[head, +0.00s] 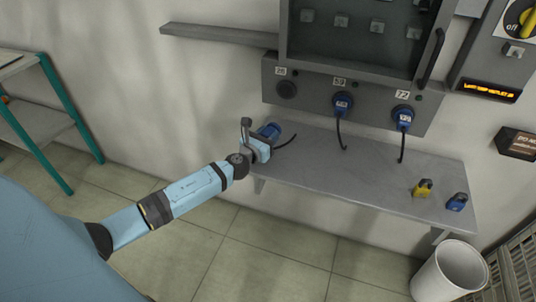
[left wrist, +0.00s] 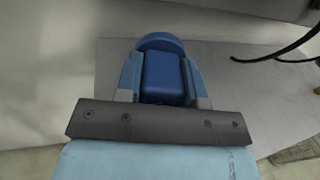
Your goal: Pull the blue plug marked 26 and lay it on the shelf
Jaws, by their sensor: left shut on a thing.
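The blue plug (head: 269,131) is out of its socket, at the left end of the grey shelf (head: 350,178). My left gripper (head: 258,148) is shut on it. In the left wrist view the plug (left wrist: 163,76) sits between the two fingers of my gripper (left wrist: 163,88), its round end pointing away. I cannot tell whether the plug touches the shelf or is just above it. Its black cable hangs to the right. The socket (head: 287,89) under the label 26 (head: 280,71) is empty. My right gripper is not in view.
Two blue plugs sit in the sockets marked 59 (head: 342,103) and 72 (head: 403,115), their cables hanging over the shelf. A yellow padlock (head: 423,188) and a blue padlock (head: 457,202) lie at the shelf's right end. The middle of the shelf is clear.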

